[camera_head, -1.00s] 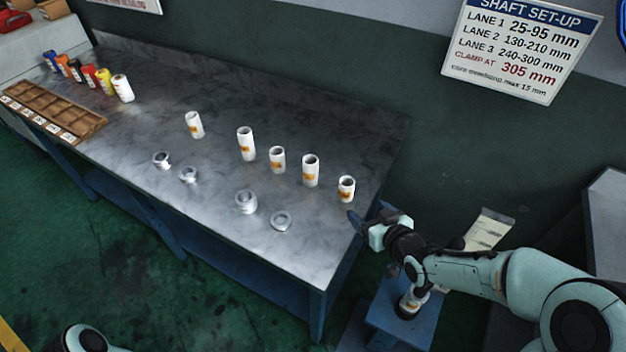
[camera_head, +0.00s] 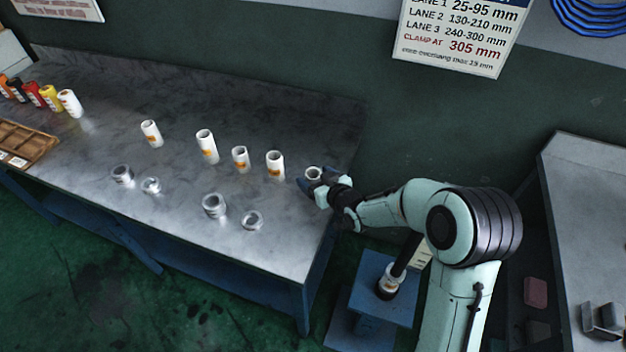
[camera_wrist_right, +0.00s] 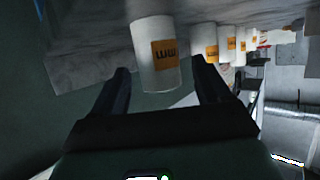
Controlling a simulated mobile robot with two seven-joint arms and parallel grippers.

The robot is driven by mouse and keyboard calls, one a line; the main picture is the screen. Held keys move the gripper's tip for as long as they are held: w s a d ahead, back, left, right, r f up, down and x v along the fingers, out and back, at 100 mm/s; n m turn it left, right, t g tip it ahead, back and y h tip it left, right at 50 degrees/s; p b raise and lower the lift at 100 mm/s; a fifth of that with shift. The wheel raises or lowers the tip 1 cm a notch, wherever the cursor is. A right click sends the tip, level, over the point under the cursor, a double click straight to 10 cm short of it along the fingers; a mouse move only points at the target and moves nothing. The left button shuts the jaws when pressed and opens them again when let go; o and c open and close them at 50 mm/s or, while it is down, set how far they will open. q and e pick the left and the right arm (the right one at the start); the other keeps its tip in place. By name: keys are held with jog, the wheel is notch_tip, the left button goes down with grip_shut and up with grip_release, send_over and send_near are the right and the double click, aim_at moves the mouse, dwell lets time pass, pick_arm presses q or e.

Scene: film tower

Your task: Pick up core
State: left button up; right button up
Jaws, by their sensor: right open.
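Several white hollow cores with orange labels stand upright in a row on the metal bench (camera_head: 120,215). The rightmost core (camera_head: 314,173) is at the bench's right end. My right gripper (camera_head: 318,180) is open at this core, which is partly hidden by it in the head view. In the right wrist view the core (camera_wrist_right: 156,62) shows between and beyond the two open fingers (camera_wrist_right: 160,92); I cannot tell whether they touch it. Other cores (camera_head: 275,165) and (camera_head: 240,159) stand to its left. My left gripper is not in view.
Several silver rings (camera_head: 214,206) lie along the bench's front half. Colored rolls (camera_head: 50,98) and a brown compartment tray (camera_head: 28,143) are at the far left. A blue stand (camera_head: 370,300) sits below right of the bench. A grey worktop (camera_head: 590,230) is at right.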

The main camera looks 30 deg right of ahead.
jog(key=shift+x, duration=0.85)
jog(key=c, duration=1)
jog(key=shift+r, duration=0.15)
